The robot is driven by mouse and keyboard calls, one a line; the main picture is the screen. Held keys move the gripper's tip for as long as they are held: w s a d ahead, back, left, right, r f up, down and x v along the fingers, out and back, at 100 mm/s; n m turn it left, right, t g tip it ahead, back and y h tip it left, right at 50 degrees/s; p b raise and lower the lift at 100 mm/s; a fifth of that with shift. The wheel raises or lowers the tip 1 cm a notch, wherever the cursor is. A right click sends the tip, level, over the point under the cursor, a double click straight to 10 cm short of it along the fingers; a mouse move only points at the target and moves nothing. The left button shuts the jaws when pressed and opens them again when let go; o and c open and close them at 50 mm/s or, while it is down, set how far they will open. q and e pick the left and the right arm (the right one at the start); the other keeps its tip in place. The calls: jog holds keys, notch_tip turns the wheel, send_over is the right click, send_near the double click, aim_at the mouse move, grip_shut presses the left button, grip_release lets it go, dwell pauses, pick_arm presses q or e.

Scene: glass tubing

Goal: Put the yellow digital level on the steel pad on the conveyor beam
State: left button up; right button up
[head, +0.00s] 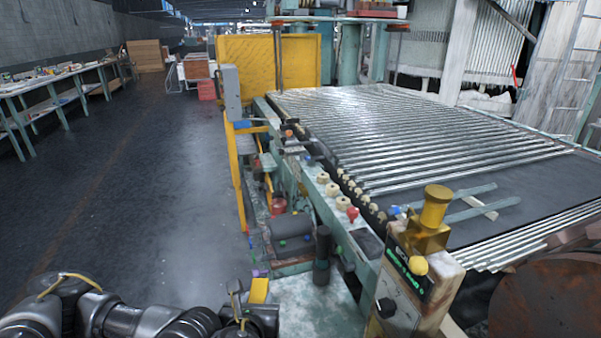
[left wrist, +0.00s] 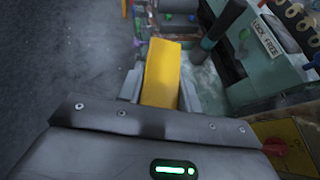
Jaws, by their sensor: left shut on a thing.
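The yellow digital level (head: 259,290) is at the bottom of the head view, held upright in my left gripper (head: 250,304). In the left wrist view the level (left wrist: 161,70) stands between the two grey fingers, which are shut on it. Its display is not visible. The conveyor beam (head: 335,222) is the green machine rail to the right of the gripper. A dark square plate (head: 368,243) lies on the beam's near end; I cannot tell for certain that it is the steel pad. The level is apart from this plate, to its left. My right gripper is not in view.
A black upright cylinder (head: 322,256) stands between the level and the beam. A control box with a yellow top (head: 418,274) rises right of the plate. Knobs and a red button (head: 352,214) line the beam. Glass tubes (head: 430,130) cover the conveyor. Open floor (head: 180,190) lies left.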

pick_arm(q)
jog(key=w+a+r, duration=0.2)
jog(key=a+r, duration=0.4)
jog(key=r, duration=0.2)
jog(key=w+a+r, duration=0.3)
jog(key=a+r, duration=0.3)
jog(key=r, duration=0.3)
jog(key=shift+w+a+r, duration=0.15)
jog(key=shift+a+r, duration=0.15)
jog(key=shift+a, duration=0.05)
jog(key=shift+d, duration=0.1)
